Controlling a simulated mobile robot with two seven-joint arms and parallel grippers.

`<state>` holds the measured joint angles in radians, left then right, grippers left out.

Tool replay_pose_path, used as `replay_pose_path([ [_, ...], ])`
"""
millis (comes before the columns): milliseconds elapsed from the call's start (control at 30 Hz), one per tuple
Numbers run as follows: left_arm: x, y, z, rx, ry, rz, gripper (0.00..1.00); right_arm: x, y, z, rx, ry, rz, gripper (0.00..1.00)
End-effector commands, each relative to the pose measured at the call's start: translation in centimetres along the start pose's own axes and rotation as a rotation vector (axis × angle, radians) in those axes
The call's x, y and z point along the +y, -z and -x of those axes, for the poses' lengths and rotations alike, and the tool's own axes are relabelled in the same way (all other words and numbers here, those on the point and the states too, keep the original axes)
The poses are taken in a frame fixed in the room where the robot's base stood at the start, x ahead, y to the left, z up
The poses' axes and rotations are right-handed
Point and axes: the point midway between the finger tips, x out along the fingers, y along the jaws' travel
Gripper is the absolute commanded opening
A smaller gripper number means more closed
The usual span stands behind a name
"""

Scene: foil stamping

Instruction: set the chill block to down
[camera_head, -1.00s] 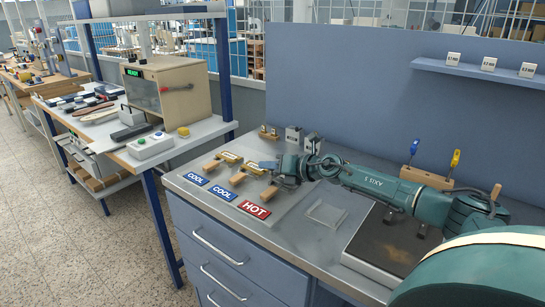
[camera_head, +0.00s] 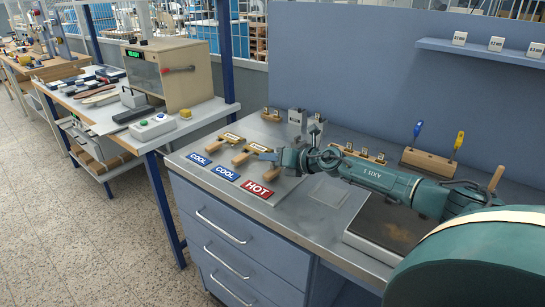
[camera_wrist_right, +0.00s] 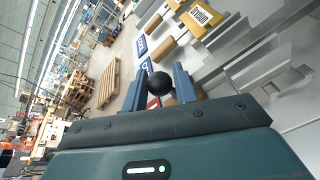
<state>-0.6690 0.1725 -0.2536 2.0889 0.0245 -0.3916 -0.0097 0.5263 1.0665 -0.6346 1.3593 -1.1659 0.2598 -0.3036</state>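My right gripper (camera_head: 271,156) is low over the bench, at the right end of the row of wooden-handled pieces and behind the red HOT label (camera_head: 257,189). In the right wrist view its two blue fingers (camera_wrist_right: 159,88) flank a black ball knob (camera_wrist_right: 160,84), with no clear gap on either side. What the knob is fixed to is hidden. I cannot tell for sure which part is the chill block; metal parts (camera_wrist_right: 270,80) lie to the right in the wrist view. My left gripper is out of view.
Two blue COOL labels (camera_head: 225,173) stand left of HOT. Wooden handles (camera_head: 241,158) with brass pieces lie behind them. A dark plate (camera_head: 388,222) sits under my right arm. A wooden rack with blue and yellow tools (camera_head: 430,163) stands behind it. The bench's front edge is near.

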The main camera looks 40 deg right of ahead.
Motion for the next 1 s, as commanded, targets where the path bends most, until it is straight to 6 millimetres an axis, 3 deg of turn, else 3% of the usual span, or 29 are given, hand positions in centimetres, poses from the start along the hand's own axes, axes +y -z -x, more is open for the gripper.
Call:
replay_pose_path([
  [367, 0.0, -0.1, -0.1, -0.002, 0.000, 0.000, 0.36, -0.1, -0.1, 0.4, -0.004, 0.001, 0.004, 0.31],
  [700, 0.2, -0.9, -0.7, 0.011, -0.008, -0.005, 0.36, -0.2, 0.3, 5.5, 0.003, 0.003, 0.008, 0.31],
  [933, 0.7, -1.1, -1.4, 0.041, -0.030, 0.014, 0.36, -0.3, 0.4, 7.8, 0.003, 0.003, 0.007, 0.31],
  [1000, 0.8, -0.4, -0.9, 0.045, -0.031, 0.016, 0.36, 0.0, 0.1, 8.3, 0.002, 0.001, -0.001, 0.31],
])
